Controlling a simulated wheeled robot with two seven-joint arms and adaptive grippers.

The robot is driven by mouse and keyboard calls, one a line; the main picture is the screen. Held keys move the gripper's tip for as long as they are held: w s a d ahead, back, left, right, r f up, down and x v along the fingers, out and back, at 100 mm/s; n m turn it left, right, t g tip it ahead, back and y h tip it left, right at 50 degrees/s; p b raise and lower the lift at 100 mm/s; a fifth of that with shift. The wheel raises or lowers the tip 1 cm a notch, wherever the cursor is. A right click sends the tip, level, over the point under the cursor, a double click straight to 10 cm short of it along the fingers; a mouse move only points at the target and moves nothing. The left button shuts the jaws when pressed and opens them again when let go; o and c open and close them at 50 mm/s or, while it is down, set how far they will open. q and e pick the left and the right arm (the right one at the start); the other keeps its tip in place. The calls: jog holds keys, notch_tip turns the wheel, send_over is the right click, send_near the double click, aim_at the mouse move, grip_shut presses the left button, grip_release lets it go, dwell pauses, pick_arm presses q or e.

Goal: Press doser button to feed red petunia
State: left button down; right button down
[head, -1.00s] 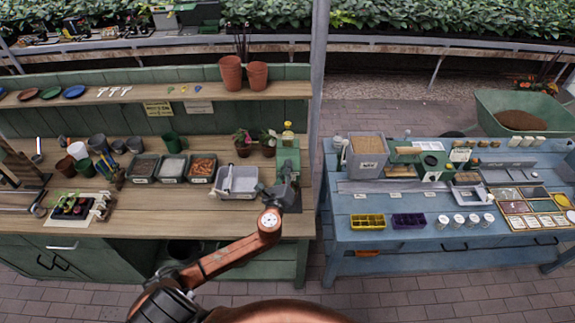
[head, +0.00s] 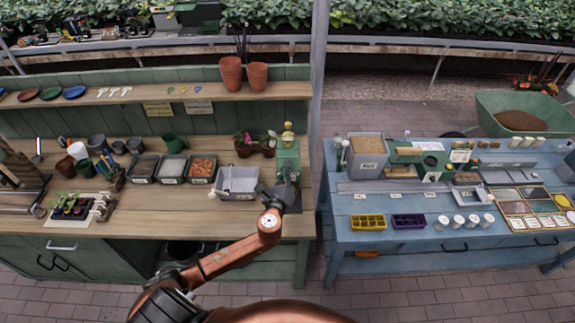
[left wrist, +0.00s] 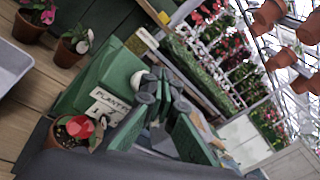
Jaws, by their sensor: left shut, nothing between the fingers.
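The green doser (head: 289,152) stands at the right end of the wooden bench, a yellow-topped bottle on it. In the left wrist view the doser (left wrist: 118,72) has a white label starting "PLANT", and a round white part (left wrist: 138,79) shows beside my fingers. My left gripper (head: 287,181) is shut and empty at the front of the doser; it also shows in the left wrist view (left wrist: 160,98). I cannot tell whether it touches the button. A red petunia (left wrist: 81,127) in a terracotta pot is at the doser's front, partly covered by a dark grey part. My right gripper is not in view.
Two potted flowers, one magenta (head: 243,146) and one white (head: 268,144), stand left of the doser. A grey tub (head: 237,191) sits close to my left gripper. A post (head: 317,110) and a blue table (head: 352,215) are to the right.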

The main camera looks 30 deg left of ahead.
pick_arm(q)
jog(key=shift+w+f, duration=0.1)
jog(key=shift+w+a+f, duration=0.15)
jog(key=shift+w+f, duration=0.05)
jog(key=shift+w, duration=0.1)
jog(key=shift+w+a+f+b, duration=0.25)
jog(key=shift+w+f+b, duration=0.15)
jog(key=shift+b, duration=0.3)
dwell(0.8)
jog(key=shift+s, duration=0.1)
jog(key=shift+s+d+r+p, duration=0.4)
jog(key=shift+s+r+p, duration=0.25)
jog(key=shift+p, duration=0.3)
jog(key=s+r+p, duration=0.1)
jog(key=s+d+r+p, duration=0.2)
jog(key=p, duration=0.1)
jog(key=shift+r, duration=0.3)
